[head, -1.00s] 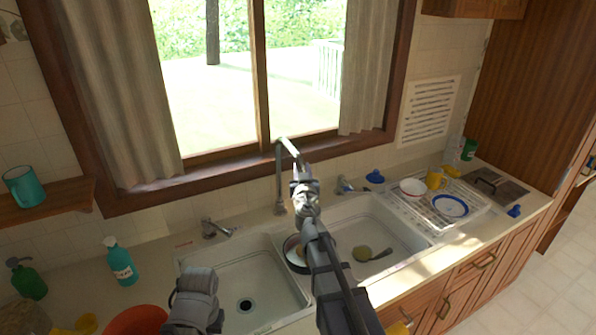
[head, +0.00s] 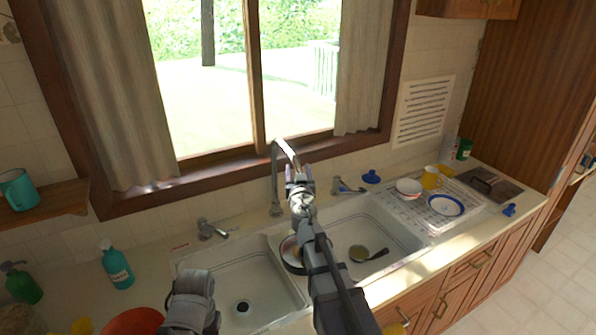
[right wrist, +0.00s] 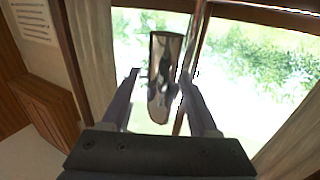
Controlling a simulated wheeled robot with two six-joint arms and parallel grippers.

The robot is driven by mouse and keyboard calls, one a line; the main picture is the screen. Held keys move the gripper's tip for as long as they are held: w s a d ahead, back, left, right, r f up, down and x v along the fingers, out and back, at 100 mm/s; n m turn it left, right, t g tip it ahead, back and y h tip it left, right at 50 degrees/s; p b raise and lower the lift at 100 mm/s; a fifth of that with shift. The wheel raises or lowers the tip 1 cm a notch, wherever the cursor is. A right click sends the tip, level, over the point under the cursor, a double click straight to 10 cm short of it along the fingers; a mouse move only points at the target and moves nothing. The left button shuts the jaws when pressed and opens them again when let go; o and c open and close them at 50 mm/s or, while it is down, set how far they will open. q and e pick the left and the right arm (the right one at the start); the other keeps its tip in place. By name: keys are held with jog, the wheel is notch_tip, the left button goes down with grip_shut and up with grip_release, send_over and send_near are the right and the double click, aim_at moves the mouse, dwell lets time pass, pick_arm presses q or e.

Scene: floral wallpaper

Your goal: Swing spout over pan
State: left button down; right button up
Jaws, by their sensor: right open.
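The metal spout (head: 276,178) rises behind the double sink, and its arched top bends toward me. My right gripper (head: 299,180) is at the spout's hanging end, with its jaws open. In the right wrist view, the shiny spout end (right wrist: 165,80) lies between the two separated fingers (right wrist: 158,92), closer to the right one; I cannot tell if they touch. The dark-rimmed pan (head: 289,250) sits at the left of the right basin, partly hidden by my right arm. My left arm shows at the bottom, but its fingertips are out of view.
The left basin (head: 228,283) looks empty. A dish rack (head: 412,207) with dishes stands right. Taps flank the spout. A teal bottle (head: 117,266) and orange bowl stand left. The window is behind.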

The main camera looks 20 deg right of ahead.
jog(key=v, duration=0.7)
jog(key=shift+s, duration=0.4)
jog(key=shift+a, duration=0.15)
jog(key=shift+c, duration=0.4)
